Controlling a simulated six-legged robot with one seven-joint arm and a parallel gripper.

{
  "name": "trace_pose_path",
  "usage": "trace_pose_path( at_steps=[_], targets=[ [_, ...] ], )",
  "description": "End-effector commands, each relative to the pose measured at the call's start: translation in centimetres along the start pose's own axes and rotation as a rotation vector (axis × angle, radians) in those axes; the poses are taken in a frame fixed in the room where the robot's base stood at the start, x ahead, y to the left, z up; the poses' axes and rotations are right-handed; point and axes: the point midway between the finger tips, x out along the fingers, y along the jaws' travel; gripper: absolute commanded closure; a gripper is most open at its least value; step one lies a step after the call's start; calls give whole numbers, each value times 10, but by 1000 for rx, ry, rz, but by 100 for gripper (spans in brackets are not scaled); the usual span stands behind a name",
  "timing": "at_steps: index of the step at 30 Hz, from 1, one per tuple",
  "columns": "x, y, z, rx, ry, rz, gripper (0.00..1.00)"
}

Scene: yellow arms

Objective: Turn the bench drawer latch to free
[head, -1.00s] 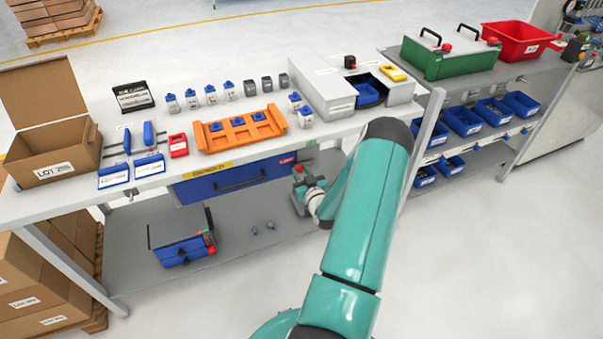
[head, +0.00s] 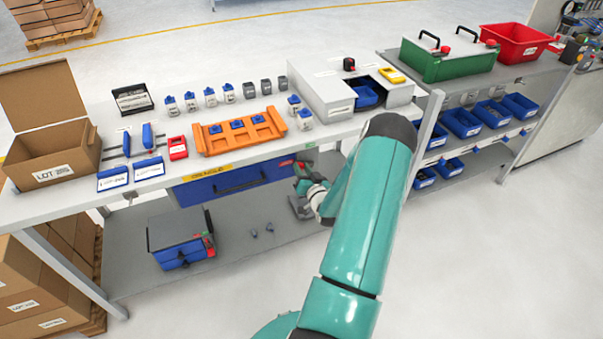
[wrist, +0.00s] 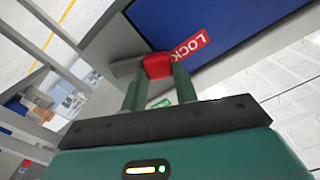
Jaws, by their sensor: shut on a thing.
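The blue bench drawer (head: 235,184) is shut under the white bench top, with a red label (head: 286,163) at its right end. In the wrist view the label (wrist: 188,46) reads LOCK, and the red latch handle (wrist: 157,66) lies beside it. My gripper (wrist: 158,80) has its two fingers closed on either side of the red handle. In the head view my gripper (head: 303,178) is at the right end of the drawer front, small and partly hidden by my arm. A green patch shows between the fingers in the wrist view, mostly hidden.
An orange fixture (head: 240,132) with blue parts stands on the bench top above the drawer. A grey and blue box (head: 181,238) sits on the lower shelf. A bench leg (head: 422,140) stands right of my arm. The floor in front is clear.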

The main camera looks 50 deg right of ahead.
Motion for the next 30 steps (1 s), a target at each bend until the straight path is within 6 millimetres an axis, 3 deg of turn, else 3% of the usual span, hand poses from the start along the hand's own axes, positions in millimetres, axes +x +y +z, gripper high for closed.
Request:
trace_pose_path(
  at_steps=[30],
  targets=[
    [-1, 29, -40, 942, -1, 2, 100]
  ],
)
